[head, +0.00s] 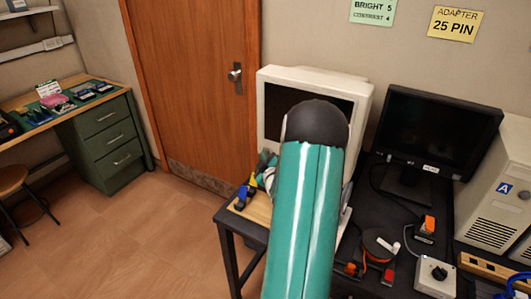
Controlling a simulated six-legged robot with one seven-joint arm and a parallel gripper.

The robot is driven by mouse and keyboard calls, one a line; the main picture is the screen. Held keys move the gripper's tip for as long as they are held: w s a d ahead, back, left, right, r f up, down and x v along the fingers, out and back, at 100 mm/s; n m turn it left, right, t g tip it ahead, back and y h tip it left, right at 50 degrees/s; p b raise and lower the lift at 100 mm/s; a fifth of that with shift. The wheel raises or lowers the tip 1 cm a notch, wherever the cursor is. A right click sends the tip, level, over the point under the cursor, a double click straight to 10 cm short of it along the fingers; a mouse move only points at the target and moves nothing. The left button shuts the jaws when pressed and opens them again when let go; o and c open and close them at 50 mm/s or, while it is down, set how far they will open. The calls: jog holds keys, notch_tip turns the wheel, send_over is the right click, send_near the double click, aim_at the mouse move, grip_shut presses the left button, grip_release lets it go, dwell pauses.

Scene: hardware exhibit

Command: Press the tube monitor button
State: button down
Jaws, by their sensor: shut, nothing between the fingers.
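The tube monitor (357,99) is a bulky off-white set with a dark screen, standing on a small table in the middle of the head view. My teal arm with its black joint rises in front of it and covers much of its screen and lower front. The monitor's button cannot be made out.
A black flat monitor (437,130) stands to the right, beside a beige computer case (497,205). A grey box with a knob (435,275) is at front right. Open floor (140,225) lies left.

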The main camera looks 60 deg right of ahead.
jog(key=shift+a, duration=0.15)
jog(key=shift+s+a, duration=0.15)
jog(key=shift+a, duration=1.35)
jog(key=shift+s+a, duration=0.15)
jog(key=shift+a, duration=1.3)
